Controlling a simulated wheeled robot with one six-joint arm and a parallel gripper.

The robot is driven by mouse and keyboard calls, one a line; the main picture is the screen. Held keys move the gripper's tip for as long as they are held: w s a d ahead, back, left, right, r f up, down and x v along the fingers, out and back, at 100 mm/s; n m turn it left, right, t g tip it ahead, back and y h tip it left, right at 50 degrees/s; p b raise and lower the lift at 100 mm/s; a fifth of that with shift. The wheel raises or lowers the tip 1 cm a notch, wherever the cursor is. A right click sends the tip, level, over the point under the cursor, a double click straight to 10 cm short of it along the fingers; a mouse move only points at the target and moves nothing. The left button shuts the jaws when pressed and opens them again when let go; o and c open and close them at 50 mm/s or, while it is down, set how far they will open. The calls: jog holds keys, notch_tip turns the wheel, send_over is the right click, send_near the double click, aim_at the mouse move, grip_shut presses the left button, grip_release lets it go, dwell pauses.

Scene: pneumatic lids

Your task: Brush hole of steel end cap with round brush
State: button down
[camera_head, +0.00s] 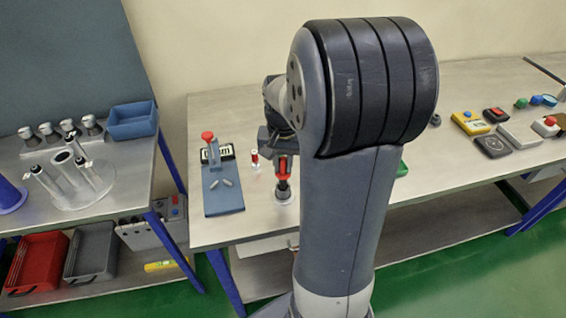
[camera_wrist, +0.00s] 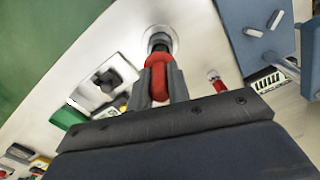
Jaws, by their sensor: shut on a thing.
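My gripper (camera_head: 283,158) is over the bench, partly hidden behind my arm. In the wrist view its fingers (camera_wrist: 160,82) are shut on the red handle of the round brush (camera_wrist: 159,64). The brush also shows red with a dark lower end in the head view (camera_head: 283,170). It points down at the steel end cap (camera_head: 284,197), a pale round disc on the bench. In the wrist view the dark end overlaps the middle of the end cap (camera_wrist: 173,35). The brush covers the hole, so I cannot tell how deep the tip is.
A blue plate (camera_head: 222,198) with a red-topped post and small pale pins stands left of the end cap. A small red-and-white item (camera_head: 254,160) is close by. Several boxes and switches, including a yellow box (camera_head: 470,123), lie at right.

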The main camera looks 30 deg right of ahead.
jog(key=shift+f+b, duration=0.5)
jog(key=shift+f, duration=0.35)
jog(key=shift+r+p, duration=0.95)
jog(key=shift+r, duration=0.15)
jog(key=shift+f+b, duration=0.8)
jog(key=shift+f, duration=0.3)
jog(key=shift+r+p, duration=3.1)
jog(key=shift+r, duration=0.45)
jog(key=shift+w+r+b, duration=0.1)
jog(key=shift+r+b, duration=0.25)
jog(key=shift+r, duration=0.4)
jog(key=shift+f+b, duration=2.25)
jog(key=shift+f, duration=0.4)
